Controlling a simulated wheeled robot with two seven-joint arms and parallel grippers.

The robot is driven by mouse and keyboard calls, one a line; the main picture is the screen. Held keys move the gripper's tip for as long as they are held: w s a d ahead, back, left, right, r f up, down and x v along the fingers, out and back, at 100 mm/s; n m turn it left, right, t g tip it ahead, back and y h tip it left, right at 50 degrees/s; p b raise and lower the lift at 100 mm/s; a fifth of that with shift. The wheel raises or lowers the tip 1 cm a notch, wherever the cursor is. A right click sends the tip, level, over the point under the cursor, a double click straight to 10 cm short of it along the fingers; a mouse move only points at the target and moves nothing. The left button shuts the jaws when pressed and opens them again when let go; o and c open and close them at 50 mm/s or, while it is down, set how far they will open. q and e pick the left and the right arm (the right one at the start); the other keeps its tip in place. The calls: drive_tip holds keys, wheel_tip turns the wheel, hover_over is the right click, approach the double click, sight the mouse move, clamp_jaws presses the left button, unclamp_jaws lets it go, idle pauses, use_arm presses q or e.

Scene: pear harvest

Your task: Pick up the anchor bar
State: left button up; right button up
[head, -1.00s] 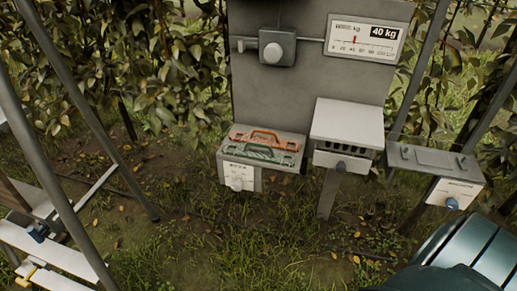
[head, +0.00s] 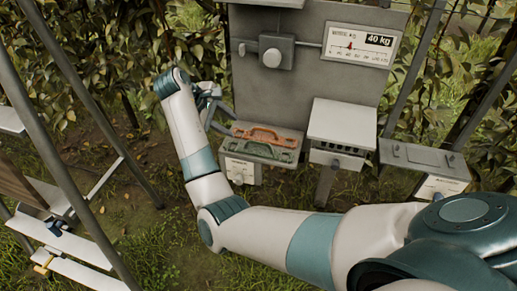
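An orange bar-like piece with a raised handle (head: 262,133) and a green one like it (head: 268,150) lie side by side on top of a grey box (head: 240,169). No label names either as the anchor bar, so I cannot tell which it is. My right gripper (head: 222,117) is at the left rear of that box, close to the orange piece. Its two grey fingers look spread, with nothing seen between them. Whether it touches the box is unclear. My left gripper is out of view.
A white-topped box (head: 342,122) and a lidded grey box (head: 425,158) are to the right. Metal legs and shelves stand at left. Leafy plants are behind.

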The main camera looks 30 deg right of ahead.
drive_tip(key=shift+w+a+r, duration=0.1)
drive_tip(key=shift+r, duration=0.35)
drive_tip(key=shift+f, duration=0.1)
drive_tip(key=p+x, duration=0.4)
drive_tip(key=x, duration=0.8)
drive_tip(key=shift+p, duration=0.35)
drive_tip(key=shift+f, duration=0.1)
